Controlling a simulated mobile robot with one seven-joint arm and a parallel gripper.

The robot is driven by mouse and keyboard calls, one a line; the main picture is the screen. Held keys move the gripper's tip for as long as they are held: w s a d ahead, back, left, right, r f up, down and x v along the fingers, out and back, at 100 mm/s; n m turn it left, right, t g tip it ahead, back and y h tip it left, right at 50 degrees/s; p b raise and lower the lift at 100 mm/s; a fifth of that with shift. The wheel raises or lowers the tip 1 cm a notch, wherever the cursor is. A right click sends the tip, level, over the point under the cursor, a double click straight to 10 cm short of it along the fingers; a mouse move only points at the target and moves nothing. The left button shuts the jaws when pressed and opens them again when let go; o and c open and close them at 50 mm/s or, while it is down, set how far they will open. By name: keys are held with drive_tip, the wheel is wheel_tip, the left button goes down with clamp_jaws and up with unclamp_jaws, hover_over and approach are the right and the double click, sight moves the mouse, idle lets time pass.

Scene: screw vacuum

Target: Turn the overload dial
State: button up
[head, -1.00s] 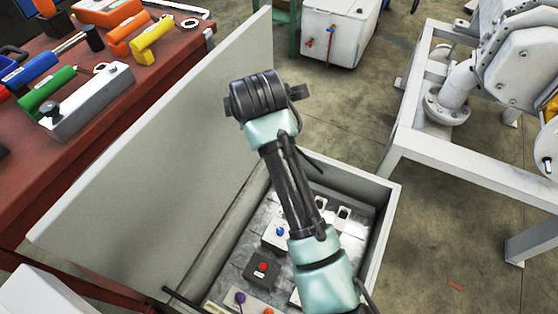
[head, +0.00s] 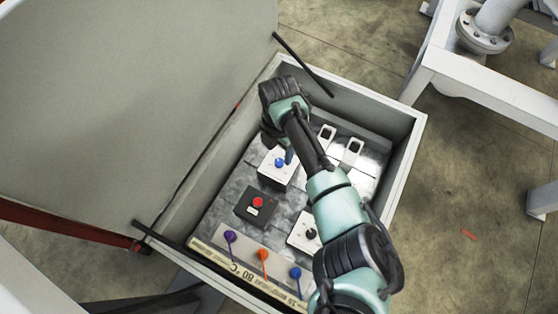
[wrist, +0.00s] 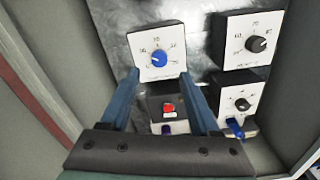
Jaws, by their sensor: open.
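A white square dial plate with a blue knob (wrist: 158,58) and a printed number scale lies just beyond the fingertips in the wrist view. The blue knob also shows in the head view (head: 279,162). My gripper (wrist: 159,74) is open, its two blue fingers on either side of the lower part of that plate. I see no contact with the knob. Two other white dials with black knobs, an upper one (wrist: 257,45) and a lower one (wrist: 242,104), stand to the right. The labels are too small to read, so I cannot tell which is the overload dial.
The panel sits in an open grey box with raised walls (head: 405,150) and a large raised lid (head: 110,110) at left. A red button (head: 258,202) on a black block, and purple (head: 230,237), orange (head: 263,255) and blue (head: 295,273) levers lie nearer me.

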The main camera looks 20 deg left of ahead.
sight(279, 162)
wheel_tip(279, 162, down, 6)
drive_tip(key=shift+r+b, duration=0.1)
drive_tip(key=shift+b, duration=1.15)
clamp_jaws()
